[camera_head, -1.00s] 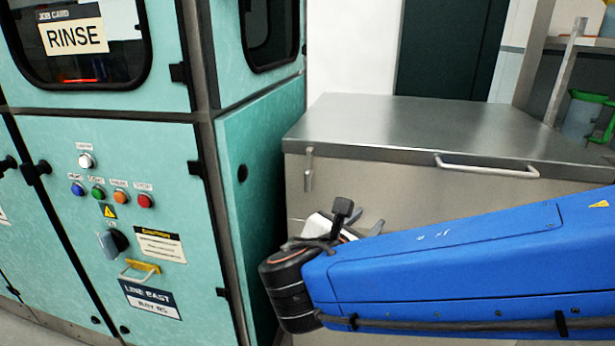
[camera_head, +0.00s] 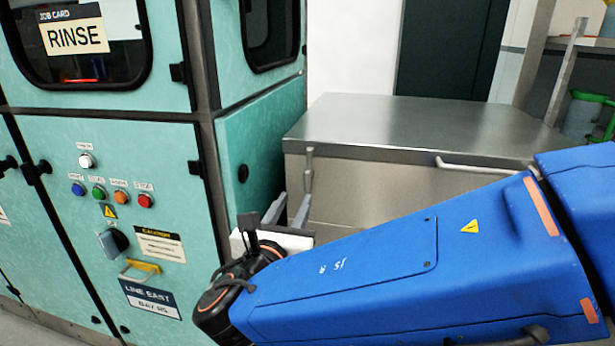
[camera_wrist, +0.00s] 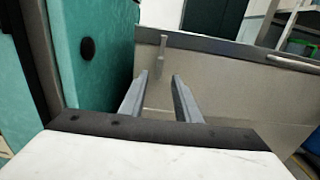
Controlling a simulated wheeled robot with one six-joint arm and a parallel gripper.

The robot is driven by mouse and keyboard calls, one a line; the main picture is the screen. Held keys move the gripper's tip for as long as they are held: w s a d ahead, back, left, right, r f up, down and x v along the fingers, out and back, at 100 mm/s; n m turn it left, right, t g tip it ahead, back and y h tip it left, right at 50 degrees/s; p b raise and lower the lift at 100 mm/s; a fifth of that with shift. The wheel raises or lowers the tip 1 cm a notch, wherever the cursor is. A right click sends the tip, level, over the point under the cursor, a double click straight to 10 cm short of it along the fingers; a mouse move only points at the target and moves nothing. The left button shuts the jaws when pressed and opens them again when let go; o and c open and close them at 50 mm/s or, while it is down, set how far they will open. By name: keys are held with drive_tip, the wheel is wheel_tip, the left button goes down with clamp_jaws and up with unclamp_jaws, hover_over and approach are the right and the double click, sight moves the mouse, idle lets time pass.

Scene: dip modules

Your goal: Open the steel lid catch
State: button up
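The steel lid catch (camera_head: 309,170) is a small upright lever on the front left of the steel chest, just under the lid's edge. It also shows in the wrist view (camera_wrist: 161,55), ahead of the fingers and roughly between them. The steel lid (camera_head: 400,122) lies flat and closed, with a bar handle (camera_head: 480,170) on its front, partly behind my arm. My gripper (camera_head: 287,210) is open and empty, just below and in front of the catch. In the wrist view its two fingers (camera_wrist: 155,100) stand apart, with a gap visible between them; no contact with the catch is clear.
A teal cabinet (camera_head: 110,240) with buttons, a rotary switch and labels stands close on the left. Its side panel (camera_head: 255,150) is near my gripper. A shelf with a green-rimmed bucket (camera_head: 585,115) is at the back right.

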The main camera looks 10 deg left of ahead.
sight(306, 178)
drive_tip(key=w, duration=1.2)
drive_tip(key=shift+w, duration=0.4)
drive_tip(key=shift+c, duration=0.6)
clamp_jaws()
